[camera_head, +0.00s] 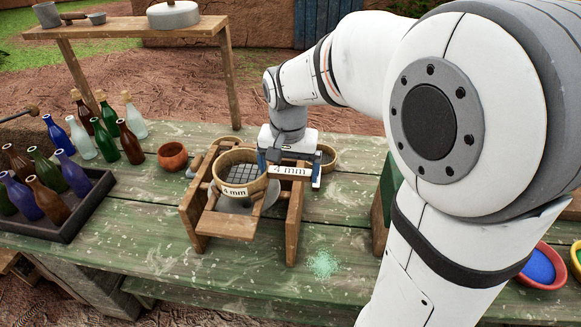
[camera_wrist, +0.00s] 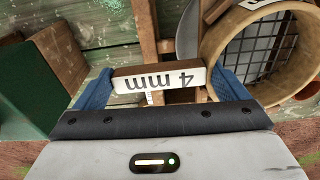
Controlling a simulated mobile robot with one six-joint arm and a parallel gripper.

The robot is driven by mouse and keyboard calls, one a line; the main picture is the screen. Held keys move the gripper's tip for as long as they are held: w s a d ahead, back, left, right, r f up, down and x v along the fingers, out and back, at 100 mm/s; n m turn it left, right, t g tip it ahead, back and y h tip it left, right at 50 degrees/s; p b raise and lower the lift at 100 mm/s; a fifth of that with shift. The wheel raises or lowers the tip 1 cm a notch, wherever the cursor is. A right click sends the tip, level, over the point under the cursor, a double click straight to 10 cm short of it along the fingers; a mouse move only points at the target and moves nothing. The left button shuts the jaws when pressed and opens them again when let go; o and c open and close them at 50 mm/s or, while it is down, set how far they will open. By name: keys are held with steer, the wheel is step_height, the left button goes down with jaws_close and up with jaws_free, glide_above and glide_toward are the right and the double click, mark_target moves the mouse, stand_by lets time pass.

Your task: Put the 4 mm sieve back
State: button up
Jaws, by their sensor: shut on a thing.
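The 4 mm sieve (camera_head: 240,190) is a round wooden ring with a dark mesh and a white "4 mm" label. It is at the wooden stand (camera_head: 290,225) on the green table; whether it rests on the stand or hangs just above is unclear. My gripper (camera_head: 290,176) is on the sieve's right side. In the wrist view its blue fingers (camera_wrist: 160,85) are shut on the sieve's brown handle block, whose white face also reads "4 mm". The sieve's ring and mesh (camera_wrist: 262,45) show at the right there. A grey pan (camera_head: 233,205) shows partly beneath the sieve.
Another round wooden rim (camera_head: 327,157) is partly hidden behind my gripper. A black tray (camera_head: 75,215) of bottles and loose bottles stand left, near a small orange bowl (camera_head: 172,156). Pale green grains (camera_head: 323,263) lie in front. A green box (camera_head: 388,190) is right.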

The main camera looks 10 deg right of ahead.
steer(key=shift+f, duration=0.2)
steer(key=o, duration=0.8)
steer(key=shift+r, duration=0.1)
steer(key=shift+o, duration=0.2)
step_height(320, 180, up, 12)
steer(key=s, duration=0.1)
steer(key=s+d+f+n+t, duration=0.2)
steer(key=s+d+f+n, duration=0.2)
steer(key=s+f, duration=0.6)
steer(key=s, duration=0.4)
steer(key=shift+d+f, duration=0.2)
steer(key=shift+s, duration=0.1)
